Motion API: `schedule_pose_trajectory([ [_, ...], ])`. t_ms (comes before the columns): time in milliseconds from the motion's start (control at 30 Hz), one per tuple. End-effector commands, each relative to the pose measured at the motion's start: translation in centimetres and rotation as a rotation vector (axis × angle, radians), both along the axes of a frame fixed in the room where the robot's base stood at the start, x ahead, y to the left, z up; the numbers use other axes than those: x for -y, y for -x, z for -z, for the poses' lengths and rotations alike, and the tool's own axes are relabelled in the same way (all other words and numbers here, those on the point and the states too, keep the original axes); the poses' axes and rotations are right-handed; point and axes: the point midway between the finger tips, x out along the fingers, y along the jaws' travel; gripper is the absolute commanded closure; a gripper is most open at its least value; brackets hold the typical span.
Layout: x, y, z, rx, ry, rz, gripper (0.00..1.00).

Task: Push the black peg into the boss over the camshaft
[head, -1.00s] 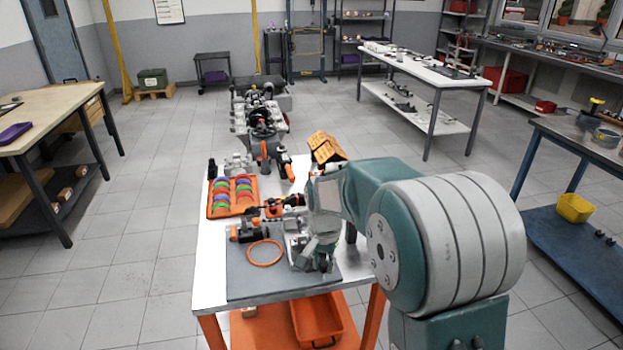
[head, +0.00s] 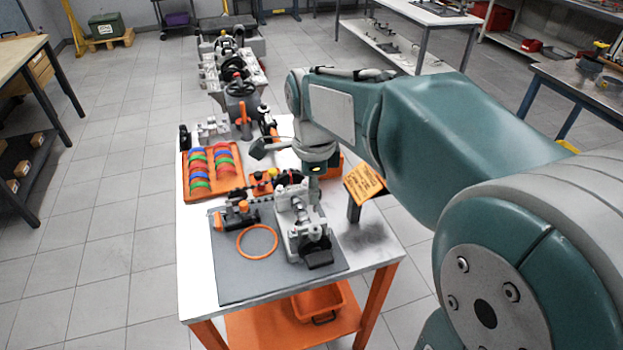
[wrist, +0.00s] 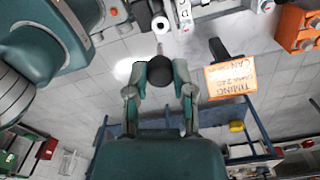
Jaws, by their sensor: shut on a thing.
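My gripper (wrist: 160,75) is shut on the black peg (wrist: 160,70), whose dark rounded end shows between the two fingers in the wrist view. A pale round boss-like part with a dark hole (wrist: 160,24) lies beyond the peg in that view, apart from it. In the head view, a grey metal fixture (head: 302,232) with dark parts stands on the grey mat (head: 238,287). My gripper (head: 315,185) hangs over or behind its far end there; its fingers and the peg are hard to make out. I cannot tell the camshaft clearly.
An orange tray (head: 199,186) of coloured rings lies left of the arm. An orange ring (head: 257,242) and an orange-black tool (head: 236,215) lie on the mat. An orange timing card (head: 363,184) stands at the right edge. Engine parts (head: 232,75) stand behind.

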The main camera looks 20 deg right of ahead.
Motion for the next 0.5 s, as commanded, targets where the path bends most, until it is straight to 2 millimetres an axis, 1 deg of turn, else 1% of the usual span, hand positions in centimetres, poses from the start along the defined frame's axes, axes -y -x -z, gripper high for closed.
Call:
schedule_pose_trajectory([
  [200, 0.1, 0.0, 2.0, -0.003, -0.001, -0.001, 1.00],
  [500, 0.0, 0.0, 4.3, -0.001, 0.000, -0.002, 1.00],
])
